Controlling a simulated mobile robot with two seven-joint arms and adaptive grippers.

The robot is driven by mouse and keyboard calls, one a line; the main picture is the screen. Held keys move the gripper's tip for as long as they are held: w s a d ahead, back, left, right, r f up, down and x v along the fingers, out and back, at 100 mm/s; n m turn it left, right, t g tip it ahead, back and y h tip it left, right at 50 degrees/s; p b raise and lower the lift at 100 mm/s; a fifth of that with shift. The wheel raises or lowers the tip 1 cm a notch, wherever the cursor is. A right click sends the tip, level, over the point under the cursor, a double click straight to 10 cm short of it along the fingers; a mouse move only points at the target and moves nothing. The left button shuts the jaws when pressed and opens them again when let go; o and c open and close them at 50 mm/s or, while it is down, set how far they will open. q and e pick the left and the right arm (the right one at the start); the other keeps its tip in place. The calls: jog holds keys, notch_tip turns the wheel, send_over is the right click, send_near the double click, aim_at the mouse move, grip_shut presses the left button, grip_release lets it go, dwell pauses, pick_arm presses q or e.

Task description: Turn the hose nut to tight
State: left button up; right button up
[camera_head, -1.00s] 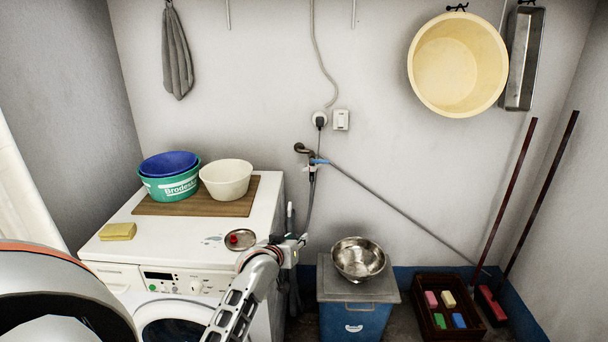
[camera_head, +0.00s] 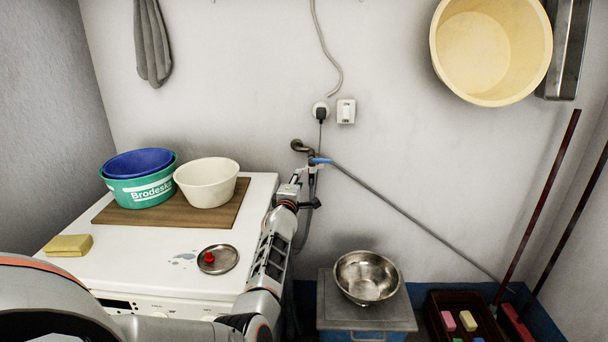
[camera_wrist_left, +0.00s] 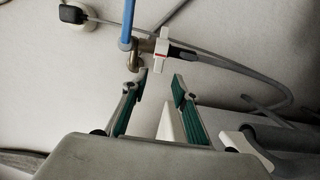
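The tap (camera_head: 302,147) sticks out of the back wall, with a blue lever (camera_head: 320,161). In the left wrist view the blue lever (camera_wrist_left: 127,24) stands at the upper left. A white winged piece with a red mark, apparently the hose nut (camera_wrist_left: 161,48), sits beside the tap, with a dark sleeve and grey hose running right. My left gripper (camera_wrist_left: 159,80) is open and empty, its fingertips just short of the nut and apart from it. In the head view the left gripper (camera_head: 308,190) is just below the tap, partly hiding the nut. My right gripper is out of view.
The washing machine (camera_head: 150,247) carries a wooden board with bowls, a sponge (camera_head: 69,245) and a metal dish (camera_head: 218,259). A grey hose (camera_head: 410,218) slants down the wall. A socket (camera_head: 321,112) is above the tap.

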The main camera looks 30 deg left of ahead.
aim_at(312, 168)
pick_arm(q)
jog(key=b+x, duration=0.4)
jog(key=x, duration=0.3)
jog(key=shift+f, duration=0.1)
jog(key=shift+w+r, duration=0.2)
jog(key=shift+r, duration=0.05)
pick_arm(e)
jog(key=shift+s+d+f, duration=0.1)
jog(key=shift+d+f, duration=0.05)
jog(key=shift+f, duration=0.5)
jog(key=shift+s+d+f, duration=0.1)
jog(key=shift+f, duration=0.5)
pick_arm(q)
jog(key=shift+c, duration=0.3)
jog(key=c, duration=0.6)
grip_shut()
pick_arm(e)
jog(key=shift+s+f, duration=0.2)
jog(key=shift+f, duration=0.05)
